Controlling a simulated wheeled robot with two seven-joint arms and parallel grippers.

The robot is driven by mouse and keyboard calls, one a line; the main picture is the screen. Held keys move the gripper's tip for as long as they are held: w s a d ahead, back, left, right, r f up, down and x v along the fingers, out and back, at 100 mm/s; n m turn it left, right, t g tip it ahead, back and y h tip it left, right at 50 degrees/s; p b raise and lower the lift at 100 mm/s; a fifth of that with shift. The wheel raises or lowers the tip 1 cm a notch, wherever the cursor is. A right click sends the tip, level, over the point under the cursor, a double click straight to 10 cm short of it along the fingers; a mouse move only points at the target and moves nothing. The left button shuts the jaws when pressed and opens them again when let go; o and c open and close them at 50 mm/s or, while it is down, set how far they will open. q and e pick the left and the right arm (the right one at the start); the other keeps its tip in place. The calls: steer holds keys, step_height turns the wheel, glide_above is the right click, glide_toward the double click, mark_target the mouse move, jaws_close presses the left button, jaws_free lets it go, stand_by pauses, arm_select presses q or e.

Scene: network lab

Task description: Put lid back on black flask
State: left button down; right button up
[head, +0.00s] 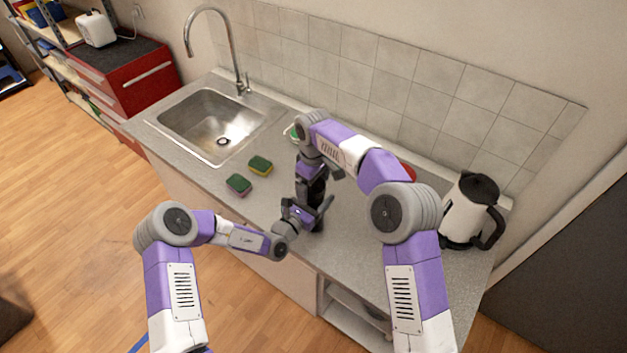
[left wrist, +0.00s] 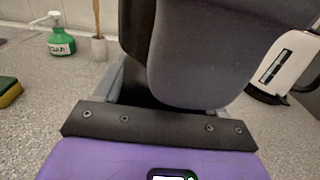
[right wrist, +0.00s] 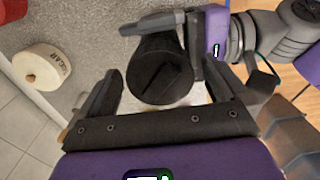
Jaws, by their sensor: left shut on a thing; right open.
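The black flask (head: 317,190) stands upright on the grey counter in the head view, partly hidden by my grippers. My left gripper (head: 318,213) is shut on its side. Dark shapes fill the middle of the left wrist view and hide much of that grip. My right gripper (head: 318,173) is above the flask, pointing down. In the right wrist view its fingers (right wrist: 103,95) are open and empty, with the flask's round black top (right wrist: 160,72) just beyond them. This top has a straight ridge or slot; I cannot tell whether it is the lid. No separate lid shows.
A white kettle (head: 462,212) stands at the right. Two sponges (head: 239,184) lie left of the flask, near the sink (head: 215,125). A green soap bottle (left wrist: 62,38), a brush (left wrist: 98,42) and a white sugar canister (right wrist: 42,68) are along the back.

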step_height(320, 180, up, 12)
stand_by(0.5)
arm_select(q)
jaws_free()
steer(key=shift+s, duration=0.1)
steer(key=v, duration=0.7)
steer(key=shift+s+a, duration=0.15)
steer(key=shift+a, duration=0.05)
arm_select(e)
steer(key=shift+f, duration=0.25)
